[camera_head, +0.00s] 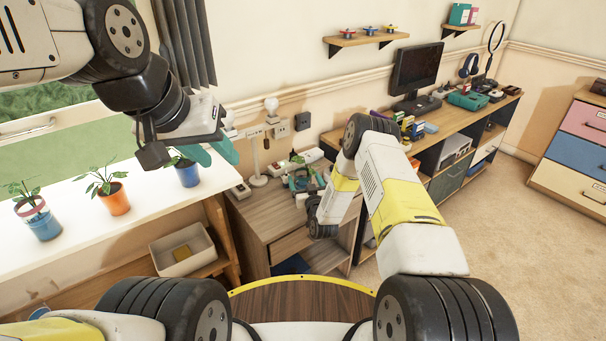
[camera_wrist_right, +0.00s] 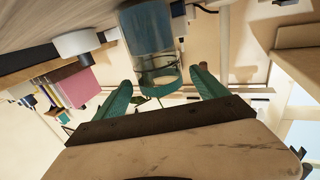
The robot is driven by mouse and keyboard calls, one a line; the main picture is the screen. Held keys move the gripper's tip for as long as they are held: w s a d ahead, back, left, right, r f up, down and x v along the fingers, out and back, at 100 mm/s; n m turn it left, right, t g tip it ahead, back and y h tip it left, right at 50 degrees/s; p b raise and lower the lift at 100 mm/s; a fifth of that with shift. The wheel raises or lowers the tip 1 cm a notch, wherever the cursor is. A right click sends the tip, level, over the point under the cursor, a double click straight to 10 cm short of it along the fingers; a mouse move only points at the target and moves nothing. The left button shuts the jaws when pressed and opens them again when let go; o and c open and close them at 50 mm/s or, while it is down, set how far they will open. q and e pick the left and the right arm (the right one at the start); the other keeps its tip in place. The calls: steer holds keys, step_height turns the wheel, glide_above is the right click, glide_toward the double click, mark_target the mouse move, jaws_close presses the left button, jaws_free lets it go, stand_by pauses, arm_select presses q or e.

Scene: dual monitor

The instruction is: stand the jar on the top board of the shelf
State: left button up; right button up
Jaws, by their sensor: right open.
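In the right wrist view a clear glass jar (camera_wrist_right: 158,72) with blue-grey content stands on the wooden top, appearing upside down. My right gripper (camera_wrist_right: 161,76) is open, its teal fingers apart on either side of the jar's near end. I cannot tell whether they touch it. In the head view my right gripper (camera_head: 302,181) is over the small wooden desk (camera_head: 268,215), and the jar is not clearly made out there. My left gripper (camera_head: 210,150) is open and empty near the window sill. A wall shelf (camera_head: 350,42) holds small spinning tops; which shelf is meant is unclear.
A desk lamp (camera_head: 258,170) and a white cylinder (camera_head: 312,155) stand on the small desk. A long low unit (camera_head: 440,135) carries a monitor (camera_head: 415,70), books and boxes. Potted plants (camera_head: 114,198) line the sill (camera_head: 150,210).

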steer(key=shift+x, duration=1.45)
jaws_close()
